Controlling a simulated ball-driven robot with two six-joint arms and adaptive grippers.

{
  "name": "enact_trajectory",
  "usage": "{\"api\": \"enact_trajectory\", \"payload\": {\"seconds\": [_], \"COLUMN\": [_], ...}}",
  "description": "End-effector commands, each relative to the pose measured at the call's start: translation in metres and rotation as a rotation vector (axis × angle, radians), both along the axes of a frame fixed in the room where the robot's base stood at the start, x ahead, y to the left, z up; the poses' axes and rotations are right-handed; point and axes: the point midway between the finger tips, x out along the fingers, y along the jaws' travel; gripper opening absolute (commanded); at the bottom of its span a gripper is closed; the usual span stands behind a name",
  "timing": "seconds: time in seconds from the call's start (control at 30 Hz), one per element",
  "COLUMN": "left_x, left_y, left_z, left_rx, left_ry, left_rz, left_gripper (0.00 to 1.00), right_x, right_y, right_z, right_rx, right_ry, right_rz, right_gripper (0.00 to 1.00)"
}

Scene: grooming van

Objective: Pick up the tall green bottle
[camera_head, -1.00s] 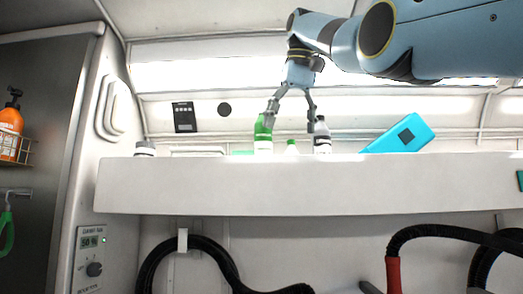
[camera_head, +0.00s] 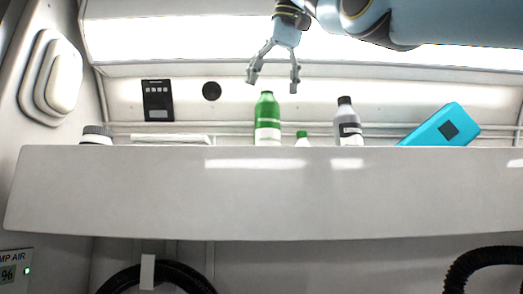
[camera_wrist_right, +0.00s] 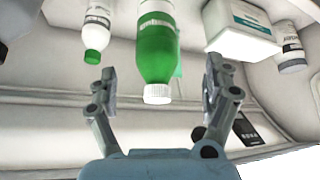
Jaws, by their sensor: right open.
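The tall green bottle (camera_head: 267,120), with a white label band, stands upright on the shelf in the head view. My right gripper (camera_head: 273,87) is open and empty, pointing down just above the bottle's top, its fingers spread to either side. In the right wrist view the green bottle (camera_wrist_right: 155,52) points its white cap toward my open right gripper (camera_wrist_right: 160,72), and appears between the two fingers. Whether the fingers touch it cannot be told, but it is not gripped. The bottle's base is hidden behind the shelf's front edge. My left gripper is not in view.
On the shelf (camera_head: 250,190), a small green-capped bottle (camera_head: 302,140) stands close right of the green one. A black-capped grey bottle (camera_head: 348,122) and a tilted blue box (camera_head: 442,127) are farther right. A grey-lidded jar (camera_head: 97,135) is far left. The wrist view shows a white box (camera_wrist_right: 243,28).

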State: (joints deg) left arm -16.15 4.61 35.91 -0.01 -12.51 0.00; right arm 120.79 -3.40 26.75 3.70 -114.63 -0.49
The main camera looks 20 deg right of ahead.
Motion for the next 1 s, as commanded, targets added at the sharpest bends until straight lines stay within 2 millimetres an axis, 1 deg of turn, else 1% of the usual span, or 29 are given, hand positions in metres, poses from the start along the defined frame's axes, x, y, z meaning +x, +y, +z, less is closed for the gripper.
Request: {"api": "enact_trajectory", "payload": {"seconds": [0.03, 0.1, 0.23, 0.33, 0.43, 0.57, 0.6, 0.67, 0.8, 1.0], "left_x": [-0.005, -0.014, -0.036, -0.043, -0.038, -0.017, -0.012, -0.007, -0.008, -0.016], "left_y": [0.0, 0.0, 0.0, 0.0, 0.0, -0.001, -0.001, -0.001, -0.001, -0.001], "left_z": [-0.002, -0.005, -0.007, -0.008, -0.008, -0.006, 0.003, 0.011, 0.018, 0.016], "left_rx": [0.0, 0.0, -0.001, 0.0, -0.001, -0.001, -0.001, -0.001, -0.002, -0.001], "left_ry": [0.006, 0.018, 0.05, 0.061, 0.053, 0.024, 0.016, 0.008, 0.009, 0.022], "left_rz": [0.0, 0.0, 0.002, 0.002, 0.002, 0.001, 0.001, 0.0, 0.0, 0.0], "left_gripper": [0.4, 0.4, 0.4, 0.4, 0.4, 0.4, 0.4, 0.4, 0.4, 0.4], "right_x": [0.005, 0.011, 0.021, 0.025, 0.029, 0.039, 0.042, 0.045, 0.048, 0.049], "right_y": [0.001, 0.001, 0.002, 0.002, 0.001, -0.002, -0.001, -0.001, 0.0, 0.0], "right_z": [-0.01, -0.021, -0.036, -0.042, -0.051, -0.072, -0.072, -0.075, -0.084, -0.088], "right_rx": [0.0, 0.0, 0.0, 0.0, 0.001, 0.001, 0.001, 0.001, 0.0, 0.0], "right_ry": [0.003, 0.004, 0.004, 0.003, 0.003, 0.004, 0.003, 0.003, 0.002, 0.002], "right_rz": [0.0, 0.0, 0.0, 0.0, 0.001, 0.0, 0.001, 0.001, 0.0, 0.0], "right_gripper": [0.84, 0.84, 0.84, 0.84, 0.84, 0.84, 0.84, 0.84, 0.84, 0.84]}}
